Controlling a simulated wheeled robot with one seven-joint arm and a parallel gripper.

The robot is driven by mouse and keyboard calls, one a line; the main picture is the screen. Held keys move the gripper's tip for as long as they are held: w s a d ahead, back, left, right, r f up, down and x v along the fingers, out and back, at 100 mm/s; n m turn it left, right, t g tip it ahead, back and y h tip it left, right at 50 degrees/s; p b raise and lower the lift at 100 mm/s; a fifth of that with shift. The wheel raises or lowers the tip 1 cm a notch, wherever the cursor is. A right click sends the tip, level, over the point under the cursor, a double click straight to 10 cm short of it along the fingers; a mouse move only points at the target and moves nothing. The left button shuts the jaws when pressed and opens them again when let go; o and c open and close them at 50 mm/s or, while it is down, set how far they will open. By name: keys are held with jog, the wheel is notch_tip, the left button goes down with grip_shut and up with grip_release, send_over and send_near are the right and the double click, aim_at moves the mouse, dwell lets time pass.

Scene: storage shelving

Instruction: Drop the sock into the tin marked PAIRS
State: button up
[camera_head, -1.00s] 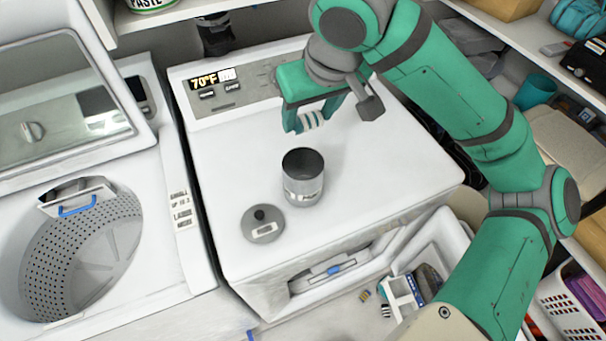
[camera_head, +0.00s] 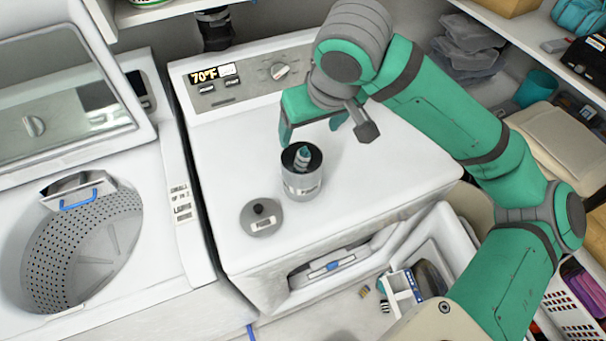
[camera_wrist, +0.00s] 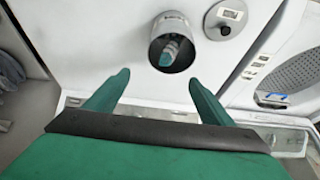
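The tin (camera_head: 303,185) is an open grey cylinder with a label, upright on the white dryer top. The striped sock (camera_head: 302,158) is in the tin's mouth, its upper end showing near the rim; it also shows inside the tin in the wrist view (camera_wrist: 172,52). My gripper (camera_head: 312,136) is just above and behind the tin, its fingers apart. In the wrist view my gripper (camera_wrist: 160,80) is open and empty, with the tin beyond the fingertips. The tin's lid (camera_head: 262,218), grey with a dark knob and a label, lies beside it.
An open washer (camera_head: 80,240) with a perforated drum is on the left. The dryer's control panel (camera_head: 240,80) is behind. An open dryer door (camera_head: 440,250) and a laundry basket (camera_head: 565,305) are on the right.

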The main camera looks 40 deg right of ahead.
jog(key=shift+r, duration=0.1)
jog(key=d+v, duration=0.1)
jog(key=v, duration=0.9)
jog(key=shift+s+a+r, duration=0.25)
jog(key=shift+a, duration=0.25)
jog(key=shift+a, duration=0.1)
